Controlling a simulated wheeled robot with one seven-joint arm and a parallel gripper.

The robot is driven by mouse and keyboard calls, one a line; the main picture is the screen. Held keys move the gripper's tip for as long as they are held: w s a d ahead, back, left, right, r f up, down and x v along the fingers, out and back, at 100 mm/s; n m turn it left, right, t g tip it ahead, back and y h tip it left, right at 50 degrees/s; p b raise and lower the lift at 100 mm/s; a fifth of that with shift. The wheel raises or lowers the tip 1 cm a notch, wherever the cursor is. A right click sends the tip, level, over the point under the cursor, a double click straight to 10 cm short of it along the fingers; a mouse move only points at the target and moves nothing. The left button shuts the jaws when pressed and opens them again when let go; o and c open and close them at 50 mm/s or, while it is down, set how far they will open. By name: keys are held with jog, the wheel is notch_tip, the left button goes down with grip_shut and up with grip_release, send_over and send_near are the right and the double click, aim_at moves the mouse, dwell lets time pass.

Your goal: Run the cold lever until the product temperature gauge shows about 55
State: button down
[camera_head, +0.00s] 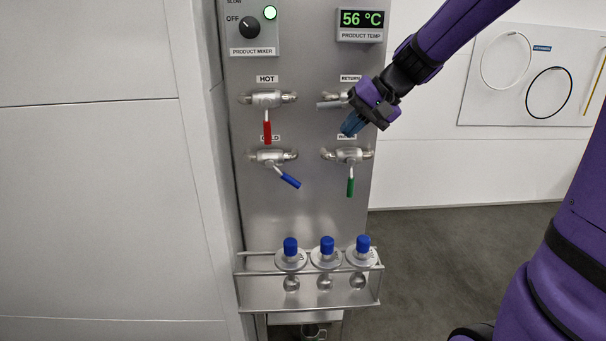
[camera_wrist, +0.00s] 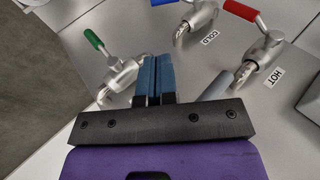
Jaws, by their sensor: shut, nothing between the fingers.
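The product temperature gauge (camera_head: 361,19) reads 56 °C in the head view. The cold valve (camera_head: 270,156) sits at the lower left of the steel panel. Its blue cold lever (camera_head: 290,181) slants down to the right; the valve also shows at the top of the wrist view (camera_wrist: 199,20), with the blue lever (camera_wrist: 163,2) cut by the edge. My gripper (camera_head: 349,127) is right of and above the cold lever, apart from it, in front of the right-hand valves. Its blue fingers (camera_wrist: 155,76) are shut together with nothing between them.
The red hot lever (camera_head: 267,132) hangs down above the cold valve. A green lever (camera_head: 350,187) hangs down at lower right. The grey return lever (camera_head: 329,104) lies sideways beside my gripper. The mixer's green light (camera_head: 270,12) is lit.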

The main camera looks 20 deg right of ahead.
aim_at(283, 175)
jog(key=x, duration=1.6)
jog(key=shift+f, duration=0.15)
jog(key=shift+a+f, duration=0.1)
jog(key=shift+a, duration=0.05)
